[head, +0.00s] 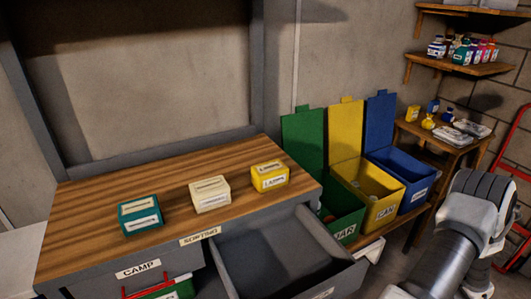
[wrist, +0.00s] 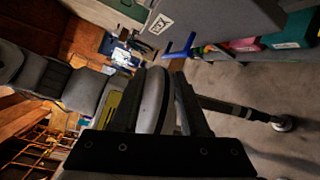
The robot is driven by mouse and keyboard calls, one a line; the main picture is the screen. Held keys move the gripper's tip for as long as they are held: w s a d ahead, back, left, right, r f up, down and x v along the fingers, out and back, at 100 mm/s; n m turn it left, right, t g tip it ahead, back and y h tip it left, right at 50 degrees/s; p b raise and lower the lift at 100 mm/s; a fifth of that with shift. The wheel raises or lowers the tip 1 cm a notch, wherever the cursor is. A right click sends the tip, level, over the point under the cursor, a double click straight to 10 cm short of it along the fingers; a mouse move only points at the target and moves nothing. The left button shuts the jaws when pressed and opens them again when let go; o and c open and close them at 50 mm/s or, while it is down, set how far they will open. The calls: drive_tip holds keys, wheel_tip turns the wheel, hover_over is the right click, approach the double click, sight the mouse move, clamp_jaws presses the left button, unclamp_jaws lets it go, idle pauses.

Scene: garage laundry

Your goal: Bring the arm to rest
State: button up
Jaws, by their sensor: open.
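My arm (head: 465,235) shows at the lower right of the head view, in front of the bins and side table. My gripper (wrist: 162,76) shows in the wrist view with its two dark fingers apart, so it is open. A smooth grey rounded form appears between or behind the fingers; I cannot tell exactly what it is, and no task object is visibly gripped. The gripper itself cannot be made out in the head view.
A wooden-topped workbench (head: 95,228) holds a teal box (head: 140,214), a cream box (head: 210,193) and a yellow box (head: 269,176). An empty-looking drawer (head: 285,255) stands open. Green (head: 343,222), yellow (head: 385,208) and blue (head: 412,180) lidded bins stand right of it.

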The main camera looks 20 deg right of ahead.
drive_tip(key=w+a+r+n+g+h+p, duration=0.3)
drive_tip(key=w+a+r+n+g+h, duration=0.3)
drive_tip(key=r+n, duration=0.5)
drive_tip(key=w+a+r+n+g+h+p, duration=0.3)
drive_tip(key=w+a+r+n+h, duration=0.3)
drive_tip(key=w+a+r+n, duration=0.4)
drive_tip(key=s+a+r+n+t+h+p, duration=0.1)
drive_tip(key=s+a+r+n+t+h, duration=0.1)
drive_tip(key=a+r+n+t, duration=0.2)
drive_tip(key=s+a+r+n+t+h+p, duration=0.1)
drive_tip(key=s+a+r+n+t+h, duration=0.1)
drive_tip(key=r+n, duration=0.9)
drive_tip(key=s+a+t, duration=0.1)
drive_tip(key=a+t, duration=0.1)
drive_tip(key=a, duration=0.1)
drive_tip(key=shift+s+a, duration=0.15)
drive_tip(key=shift+s, duration=0.1)
